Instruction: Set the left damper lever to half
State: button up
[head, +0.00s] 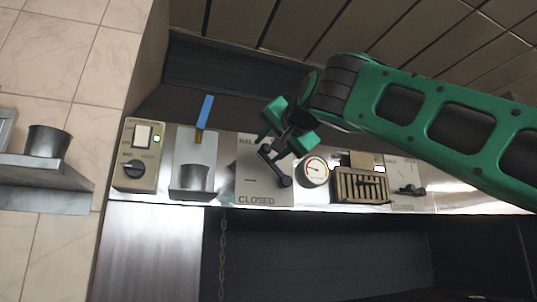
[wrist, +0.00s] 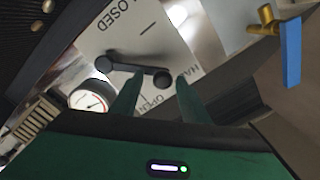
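The left damper plate (head: 250,185) sits on the back ledge, marked CLOSED at the bottom and HALF at the upper left. In the wrist view the plate (wrist: 140,40) is turned around, with CLOSED, HALF and OPEN readable. Its black lever (head: 276,167) slants down to the right in the head view. The lever (wrist: 133,69) has a round end on each side. My gripper (head: 284,138) is over the plate's upper part. In the wrist view my gripper (wrist: 156,85) is open, its fingers apart around the lever's right end. Contact cannot be told.
A round gauge (head: 315,171) and a slatted box (head: 361,187) stand right of the plate. Left are a blue-handled lever (head: 204,111), a metal cup (head: 194,178) and a knob panel (head: 138,155). Another damper plate (head: 399,170) is farther right. A shelf with a pot (head: 48,142) is far left.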

jog(key=v, duration=1)
jog(key=shift+s+d, duration=0.2)
jog(key=shift+s, duration=0.1)
dwell(0.4)
